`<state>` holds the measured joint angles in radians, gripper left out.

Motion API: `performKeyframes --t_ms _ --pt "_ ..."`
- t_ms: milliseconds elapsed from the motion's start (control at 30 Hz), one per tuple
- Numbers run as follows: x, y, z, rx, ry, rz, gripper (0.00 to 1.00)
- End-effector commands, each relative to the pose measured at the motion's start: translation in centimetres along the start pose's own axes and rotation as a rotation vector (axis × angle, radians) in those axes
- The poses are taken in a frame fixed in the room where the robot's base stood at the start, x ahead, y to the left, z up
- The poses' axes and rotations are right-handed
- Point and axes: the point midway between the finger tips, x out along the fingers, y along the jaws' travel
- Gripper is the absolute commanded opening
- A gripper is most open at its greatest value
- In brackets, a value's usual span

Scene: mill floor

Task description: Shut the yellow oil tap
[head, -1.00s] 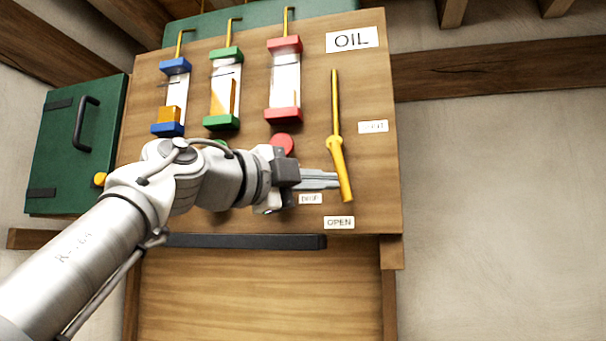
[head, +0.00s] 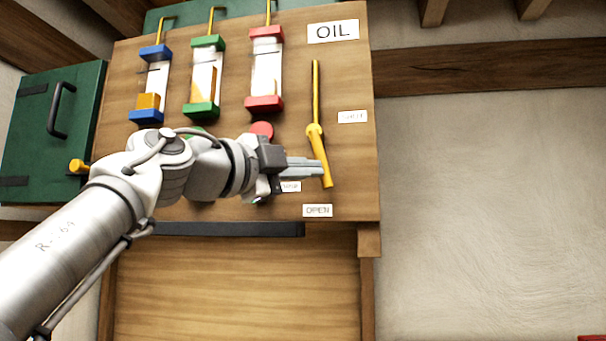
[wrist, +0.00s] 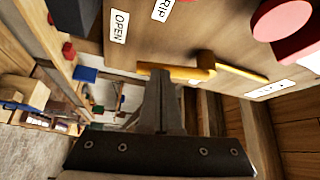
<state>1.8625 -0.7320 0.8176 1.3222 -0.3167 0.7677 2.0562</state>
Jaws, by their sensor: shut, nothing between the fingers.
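The yellow oil tap (head: 319,150) is on the wooden panel under the OIL sign. Its lever hangs from the pivot, tilted slightly right at its lower end, towards the OPEN label (head: 317,210). The SHUT label (head: 352,116) is to the right of the pivot. My gripper (head: 320,168) is shut and empty, its fingertips at the left side of the lever's lower part. In the wrist view my closed fingers (wrist: 165,78) reach up to the yellow lever (wrist: 188,73). I cannot tell whether they touch it.
Blue, green and red framed gauges (head: 203,78) stand left of the tap. A red round knob (head: 262,131) is just above my wrist. A green door (head: 50,125) is at far left. The plaster wall (head: 480,200) right of the panel is clear.

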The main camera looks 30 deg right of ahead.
Motion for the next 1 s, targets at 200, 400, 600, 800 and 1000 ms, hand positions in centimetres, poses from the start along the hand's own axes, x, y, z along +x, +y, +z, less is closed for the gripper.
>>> performKeyframes --t_ms 200,400,600,800,1000 --pt "0.3 0.7 -0.4 -0.056 0.001 -0.037 0.00" --pt "0.8 1.2 -1.1 -0.169 0.001 -0.113 0.00" --pt "1.6 1.3 -2.3 -0.327 0.000 -0.220 0.00" --pt "2.4 0.8 -3.5 -0.484 -0.001 -0.326 0.00" --pt "3.2 0.1 -4.5 -0.640 -0.004 -0.431 0.00"
